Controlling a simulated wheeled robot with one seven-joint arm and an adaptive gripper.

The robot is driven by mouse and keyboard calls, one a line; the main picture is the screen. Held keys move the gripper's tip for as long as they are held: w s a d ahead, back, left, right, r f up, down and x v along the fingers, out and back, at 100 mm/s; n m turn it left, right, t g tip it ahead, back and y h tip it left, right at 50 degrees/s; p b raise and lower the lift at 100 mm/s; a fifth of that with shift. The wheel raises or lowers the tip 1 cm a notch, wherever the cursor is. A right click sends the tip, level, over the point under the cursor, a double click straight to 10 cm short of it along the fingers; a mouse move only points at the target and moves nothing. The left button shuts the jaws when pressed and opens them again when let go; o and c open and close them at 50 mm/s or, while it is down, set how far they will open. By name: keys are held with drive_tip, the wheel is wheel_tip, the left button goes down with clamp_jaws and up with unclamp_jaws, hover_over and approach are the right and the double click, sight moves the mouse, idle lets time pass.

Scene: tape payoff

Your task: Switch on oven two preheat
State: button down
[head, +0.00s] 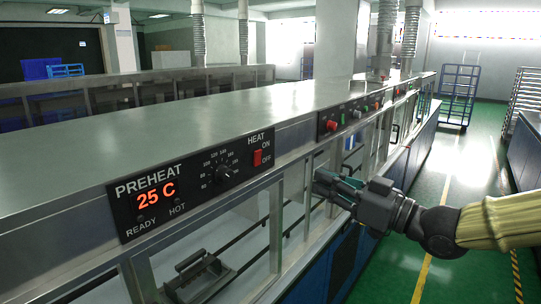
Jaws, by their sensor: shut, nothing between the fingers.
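The preheat panel (190,187) is a black plate on the front edge of the long metal oven line. A round black dial (224,173) with temperature marks sits to the right of the display. READY and HOT lamps (178,199) look dark. My gripper (318,183) is shut and empty, to the right of and a little below the switch, apart from it, in front of the frame.
Another black panel (360,116) with red and green buttons is farther along the line. Metal uprights and open bays lie below the edge. A black handled fixture (198,277) sits in the near bay. A blue trolley (459,93) stands far back. The green aisle (445,190) is clear.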

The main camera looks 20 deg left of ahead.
sight(258, 158)
wheel_tip(258, 158, up, 2)
drive_tip(key=shift+s+r+n, duration=0.1)
drive_tip(key=shift+s+n, duration=0.05)
drive_tip(key=shift+n, duration=0.25)
drive_tip(key=p+x, duration=0.3)
drive_tip(key=x, duration=0.4)
drive_tip(key=p+x, duration=0.3)
drive_tip(key=x, duration=0.4)
drive_tip(key=shift+s+r, duration=0.15)
drive_tip(key=shift+r, duration=0.05)
